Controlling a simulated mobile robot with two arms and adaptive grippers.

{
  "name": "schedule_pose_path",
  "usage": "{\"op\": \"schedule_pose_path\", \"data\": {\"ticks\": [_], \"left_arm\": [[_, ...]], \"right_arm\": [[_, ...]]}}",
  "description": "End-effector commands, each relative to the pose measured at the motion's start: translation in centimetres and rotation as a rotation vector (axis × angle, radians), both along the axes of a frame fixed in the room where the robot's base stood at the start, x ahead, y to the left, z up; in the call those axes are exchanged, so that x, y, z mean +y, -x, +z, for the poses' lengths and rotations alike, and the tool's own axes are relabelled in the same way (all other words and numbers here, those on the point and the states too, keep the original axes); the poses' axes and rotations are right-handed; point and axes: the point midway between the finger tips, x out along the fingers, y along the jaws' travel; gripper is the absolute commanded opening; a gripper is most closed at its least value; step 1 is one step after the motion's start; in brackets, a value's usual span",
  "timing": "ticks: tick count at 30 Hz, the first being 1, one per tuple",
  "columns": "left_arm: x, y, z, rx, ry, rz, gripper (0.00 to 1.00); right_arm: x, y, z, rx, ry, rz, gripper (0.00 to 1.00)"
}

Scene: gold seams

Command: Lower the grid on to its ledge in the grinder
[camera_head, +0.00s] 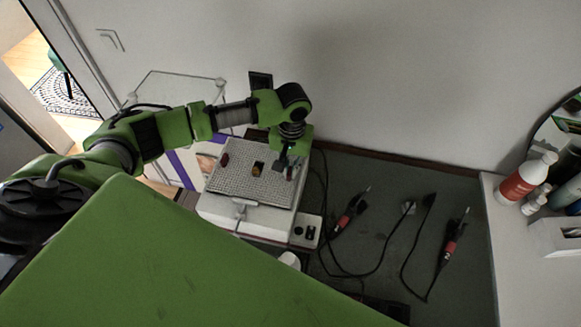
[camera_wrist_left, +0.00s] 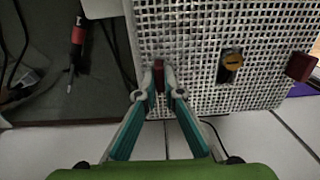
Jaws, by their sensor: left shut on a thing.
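The grid (camera_head: 236,182) is a pale perforated plate with a dark red tab at each end. It lies over the top of the white grinder (camera_head: 245,215). My left gripper (camera_head: 290,168) is shut on the tab at the grid's right end; the left wrist view shows this red tab (camera_wrist_left: 158,73) between the fingertips. The other tab (camera_head: 224,158) is free. An orange-brown grinding bit (camera_head: 256,170) shows through a dark opening in the grid (camera_wrist_left: 270,95). The ledge is hidden under the grid, and I cannot tell whether the grid touches it. My right gripper is out of view.
Two red-handled tools (camera_head: 345,219) (camera_head: 450,247) and their cables lie on the dark mat (camera_head: 385,180) to the right. A white cup (camera_head: 289,260) stands in front of the grinder. Bottles (camera_head: 525,180) stand on the right-hand counter. A wall rises behind.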

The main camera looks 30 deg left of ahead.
Motion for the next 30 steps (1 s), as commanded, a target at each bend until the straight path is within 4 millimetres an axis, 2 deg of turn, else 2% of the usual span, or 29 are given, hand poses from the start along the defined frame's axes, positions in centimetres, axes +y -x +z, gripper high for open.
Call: {"op": "schedule_pose_path", "data": {"ticks": [30], "left_arm": [[0.0,0.0,-1.4,-0.001,0.0,0.0,0.0]], "right_arm": [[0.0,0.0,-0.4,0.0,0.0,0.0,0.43]]}}
